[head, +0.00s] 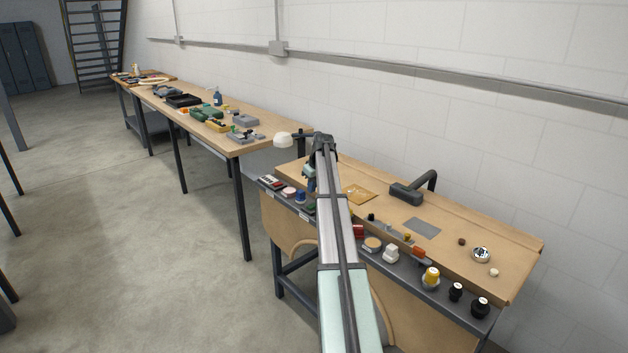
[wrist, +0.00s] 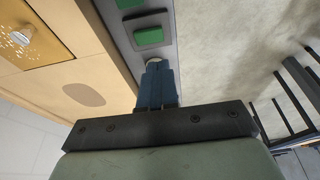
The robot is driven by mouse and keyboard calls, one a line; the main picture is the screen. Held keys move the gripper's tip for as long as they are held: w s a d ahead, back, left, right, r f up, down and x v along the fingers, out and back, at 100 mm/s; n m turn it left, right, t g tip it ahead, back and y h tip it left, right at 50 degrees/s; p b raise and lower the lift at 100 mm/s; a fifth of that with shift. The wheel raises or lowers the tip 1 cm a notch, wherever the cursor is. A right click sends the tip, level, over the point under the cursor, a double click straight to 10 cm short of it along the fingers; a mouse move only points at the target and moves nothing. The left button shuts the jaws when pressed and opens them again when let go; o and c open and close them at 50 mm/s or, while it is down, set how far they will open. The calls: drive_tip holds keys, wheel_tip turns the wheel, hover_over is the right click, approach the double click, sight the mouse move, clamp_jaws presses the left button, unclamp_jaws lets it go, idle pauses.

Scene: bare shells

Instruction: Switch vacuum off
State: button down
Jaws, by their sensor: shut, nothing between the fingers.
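My gripper (wrist: 156,68) shows in the wrist view with its two blue fingers closed together and nothing between them. The fingertips are over the grey control strip (wrist: 171,18), right at a pale round part (wrist: 154,61) that they partly hide. I cannot tell whether they touch it. Just beyond is a green rocker switch (wrist: 149,36) in a dark frame, and past that a second green switch (wrist: 129,3) at the picture edge. In the head view my gripper (head: 309,184) is at the strip's left part, largely behind my arm. No label is readable, so I cannot tell which switch is the vacuum's.
The workbench (head: 510,262) carries a yellow perforated plate (head: 359,195) and a dark hose nozzle (head: 407,192). Its front strip holds several controls, including a yellow knob (head: 431,275) and black knobs (head: 480,306). The floor (head: 190,260) in front is clear.

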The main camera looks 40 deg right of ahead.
sight(311, 205)
drive_tip(key=shift+s+x, duration=0.2)
drive_tip(key=shift+x, duration=1)
drive_tip(key=shift+s+x, duration=0.2)
drive_tip(key=shift+x, duration=0.95)
drive_tip(key=shift+s+x, duration=0.2)
drive_tip(key=shift+x, duration=1)
drive_tip(key=shift+f, duration=0.25)
drive_tip(key=shift+d, duration=0.1)
drive_tip(key=shift+d+r, duration=0.3)
drive_tip(key=shift+d, duration=0.35)
drive_tip(key=w+a+v, duration=0.1)
drive_tip(key=a+v, duration=0.1)
drive_tip(key=v, duration=1.1)
drive_tip(key=shift+r, duration=0.5)
